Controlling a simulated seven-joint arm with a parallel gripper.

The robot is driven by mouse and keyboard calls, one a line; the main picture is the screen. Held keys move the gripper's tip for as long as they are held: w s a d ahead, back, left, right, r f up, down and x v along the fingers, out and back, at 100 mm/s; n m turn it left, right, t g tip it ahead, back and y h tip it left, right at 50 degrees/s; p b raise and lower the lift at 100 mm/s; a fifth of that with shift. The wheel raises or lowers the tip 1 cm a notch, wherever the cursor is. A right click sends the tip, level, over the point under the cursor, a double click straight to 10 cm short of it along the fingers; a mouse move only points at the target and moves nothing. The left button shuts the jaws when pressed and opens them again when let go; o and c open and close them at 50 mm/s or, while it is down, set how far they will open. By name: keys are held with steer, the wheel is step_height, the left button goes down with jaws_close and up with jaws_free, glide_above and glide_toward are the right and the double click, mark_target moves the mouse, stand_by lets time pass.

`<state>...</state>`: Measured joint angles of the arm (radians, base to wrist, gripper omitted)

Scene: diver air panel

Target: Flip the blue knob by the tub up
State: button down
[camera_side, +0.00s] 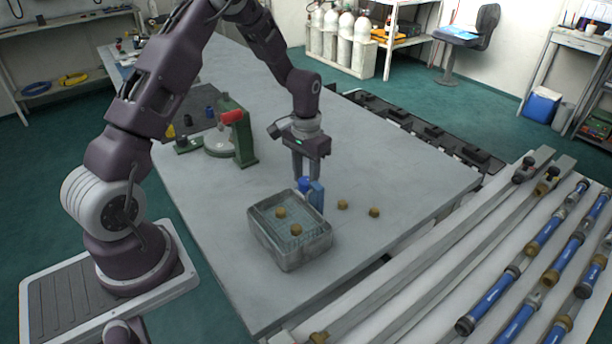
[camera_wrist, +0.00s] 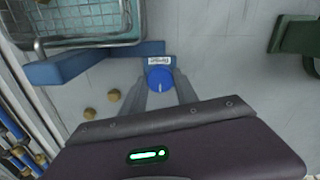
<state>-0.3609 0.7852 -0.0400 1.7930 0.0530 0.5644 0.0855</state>
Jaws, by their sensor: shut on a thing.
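The blue knob (camera_side: 304,184) sits on a blue block (camera_side: 317,195) close beside the tub. The knob also shows in the wrist view (camera_wrist: 160,80), round with a pale pointer line, below a small white label (camera_wrist: 159,61) too small to read. My gripper (camera_side: 304,178) points down at the knob; in the wrist view its fingers (camera_wrist: 160,88) lie on either side of it, shut on it. The clear grey tub (camera_side: 302,258) stands just in front of the block, with two brass pieces in it; it also shows at top left of the wrist view (camera_wrist: 93,42).
Two loose brass pieces (camera_side: 343,204) (camera_side: 374,212) lie right of the block. A green stand with a red part (camera_side: 243,135) stands behind left. A rack of blue tubes (camera_side: 545,232) lies at right. The tabletop (camera_side: 410,165) right of my gripper is clear.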

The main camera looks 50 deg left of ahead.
mark_target(306, 181)
stand_by(0.5)
steer(key=c, duration=0.9)
jaws_free()
steer(key=shift+c, duration=0.2)
step_height(306, 181, up, 7)
steer(key=shift+r, duration=0.1)
steer(key=s+d+r+m+t, duration=0.1)
steer(key=s+d+r, duration=0.15)
steer(key=r, duration=0.25)
steer(key=s+d+r+t, duration=0.1)
steer(key=s+d+r, duration=0.15)
steer(key=r, duration=0.35)
steer(key=s+d+r+t, duration=0.1)
steer(key=s+d+r, duration=0.2)
steer(key=s, duration=0.7)
steer(key=s+d+r+m+t, duration=0.1)
steer(key=s+d, duration=0.4)
steer(key=s, duration=0.5)
step_height(306, 181, up, 3)
steer(key=shift+s+d+f+t, duration=0.2)
steer(key=shift+d+t, duration=0.15)
steer(key=shift+t, duration=0.45)
